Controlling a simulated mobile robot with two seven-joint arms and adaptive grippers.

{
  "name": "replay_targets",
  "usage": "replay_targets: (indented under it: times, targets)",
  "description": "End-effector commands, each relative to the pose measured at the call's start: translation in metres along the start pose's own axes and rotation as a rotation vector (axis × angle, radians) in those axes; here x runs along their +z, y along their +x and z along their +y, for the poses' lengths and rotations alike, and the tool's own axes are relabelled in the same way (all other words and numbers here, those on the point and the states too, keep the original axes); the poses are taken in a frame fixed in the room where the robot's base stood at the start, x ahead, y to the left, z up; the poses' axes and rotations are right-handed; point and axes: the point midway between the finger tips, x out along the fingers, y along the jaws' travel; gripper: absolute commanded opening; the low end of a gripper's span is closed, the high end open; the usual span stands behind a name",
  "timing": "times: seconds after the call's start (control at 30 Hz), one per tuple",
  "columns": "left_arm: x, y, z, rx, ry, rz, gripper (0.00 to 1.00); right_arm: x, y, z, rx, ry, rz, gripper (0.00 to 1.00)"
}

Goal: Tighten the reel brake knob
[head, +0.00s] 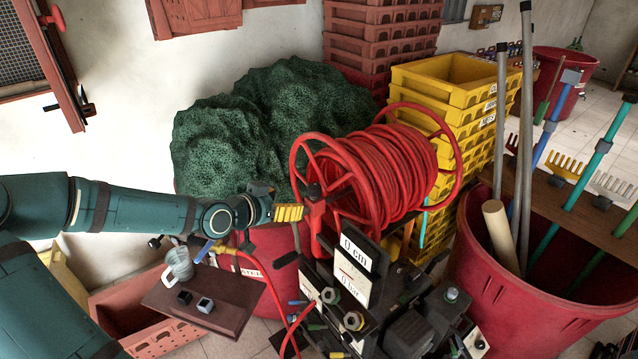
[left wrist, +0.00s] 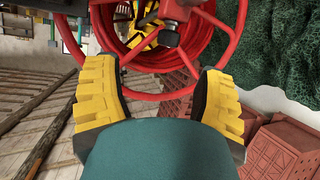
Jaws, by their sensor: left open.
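The hose reel (head: 385,175) has red spoked wheels and a wound red hose, and stands at the middle of the head view. A small dark knob-like part (head: 314,190) shows at its near hub. In the left wrist view a dark grey knob-like part (left wrist: 168,38) sits beside the red hub; I take it for the brake knob, but cannot be sure. My left gripper (head: 298,213) is close to the hub, its yellow ribbed fingers pointing at it. In the left wrist view my left gripper (left wrist: 160,78) is open and empty, the knob beyond its fingertips. My right gripper is out of view.
A black panel with a "0 cm" sign (head: 357,252) stands in front of the reel. A small brown shelf (head: 205,300) is below my left arm. Green netting (head: 275,115) lies behind; yellow crates (head: 455,80) and a red tub (head: 515,290) stand at right.

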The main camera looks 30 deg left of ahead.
Motion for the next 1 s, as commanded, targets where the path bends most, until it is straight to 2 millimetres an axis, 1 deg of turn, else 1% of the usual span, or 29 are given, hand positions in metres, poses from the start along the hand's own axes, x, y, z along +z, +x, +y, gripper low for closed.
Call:
replay_targets:
  times: [0.03,0.1,0.27,0.47,0.7,1.0]
  targets:
    - [-0.006,-0.007,-0.007,-0.016,0.017,0.007,0.70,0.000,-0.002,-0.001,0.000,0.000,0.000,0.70]
    - [-0.011,-0.011,-0.011,-0.027,0.036,0.013,0.70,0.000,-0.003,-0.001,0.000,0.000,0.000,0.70]
    - [-0.014,-0.009,-0.013,-0.032,0.052,0.019,0.70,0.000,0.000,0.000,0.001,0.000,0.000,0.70]
    - [-0.012,0.010,-0.013,-0.030,0.052,0.019,0.70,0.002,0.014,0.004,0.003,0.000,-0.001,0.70]
    - [-0.013,0.040,-0.014,-0.029,0.052,0.019,0.70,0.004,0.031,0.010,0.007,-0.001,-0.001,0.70]
    - [-0.014,0.075,-0.014,-0.029,0.051,0.019,0.70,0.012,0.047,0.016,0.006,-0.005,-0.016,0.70]
